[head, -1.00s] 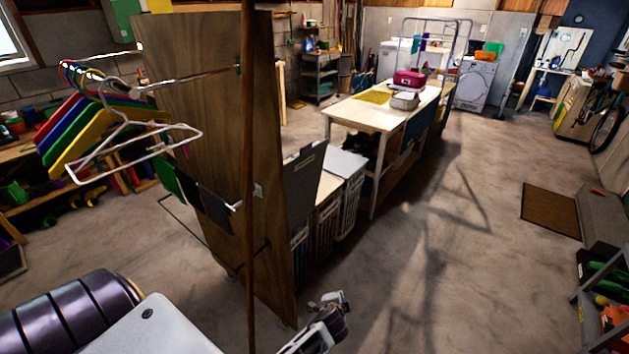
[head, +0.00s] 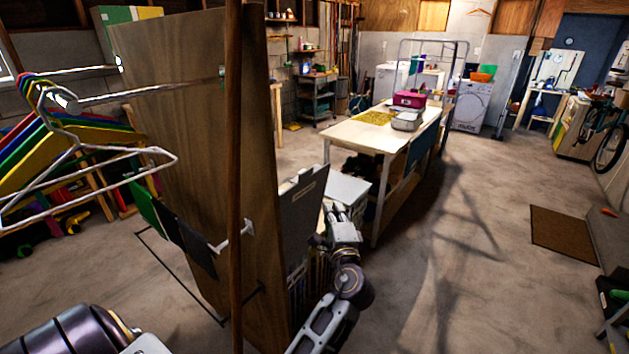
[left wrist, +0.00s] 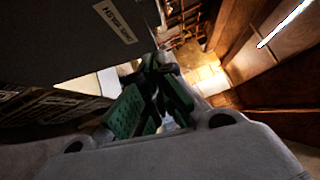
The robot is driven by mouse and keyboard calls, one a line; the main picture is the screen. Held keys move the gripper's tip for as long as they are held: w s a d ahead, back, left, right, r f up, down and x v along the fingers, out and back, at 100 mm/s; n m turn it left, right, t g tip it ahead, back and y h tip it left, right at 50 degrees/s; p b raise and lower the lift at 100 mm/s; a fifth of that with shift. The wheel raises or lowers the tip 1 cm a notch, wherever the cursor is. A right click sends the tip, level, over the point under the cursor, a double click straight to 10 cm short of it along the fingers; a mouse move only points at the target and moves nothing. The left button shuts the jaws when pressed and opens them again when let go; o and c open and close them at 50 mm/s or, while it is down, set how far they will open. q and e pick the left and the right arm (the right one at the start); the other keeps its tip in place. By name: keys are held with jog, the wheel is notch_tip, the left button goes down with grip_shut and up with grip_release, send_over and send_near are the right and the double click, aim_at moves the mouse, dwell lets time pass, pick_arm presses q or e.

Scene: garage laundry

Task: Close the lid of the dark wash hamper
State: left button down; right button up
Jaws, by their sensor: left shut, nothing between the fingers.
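The dark grey lid (head: 301,212) of the wash hamper stands raised, nearly upright, just right of the big wooden panel. The slatted hamper body (head: 297,284) below it is partly hidden by the panel and my left arm. My left gripper (head: 337,212) is shut and empty, just right of the lid in the head view; I cannot tell whether they touch. In the left wrist view the green-padded fingers (left wrist: 150,103) are together, and a dark panel with a pale lettered label (left wrist: 116,18) fills the upper left. My right gripper is not in view.
A pale-lidded hamper (head: 347,190) stands behind my gripper, beside the long table (head: 345,135). The tall wooden panel (head: 185,150) and a thin brown post (head: 234,200) stand left of the hampers. Hangers (head: 90,160) hang at the left.

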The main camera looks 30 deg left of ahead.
pick_arm(q)
jog(key=shift+s+d+r, duration=0.1)
jog(key=shift+s+r, duration=0.05)
jog(key=shift+r, duration=0.15)
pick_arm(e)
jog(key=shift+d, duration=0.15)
pick_arm(q)
jog(key=s+a+p+x, duration=0.1)
jog(key=a+p+x, duration=0.1)
jog(key=x, duration=1.1)
jog(key=shift+s+r+p, duration=0.15)
jog(key=shift+s+p, duration=0.3)
jog(key=shift+p, duration=0.1)
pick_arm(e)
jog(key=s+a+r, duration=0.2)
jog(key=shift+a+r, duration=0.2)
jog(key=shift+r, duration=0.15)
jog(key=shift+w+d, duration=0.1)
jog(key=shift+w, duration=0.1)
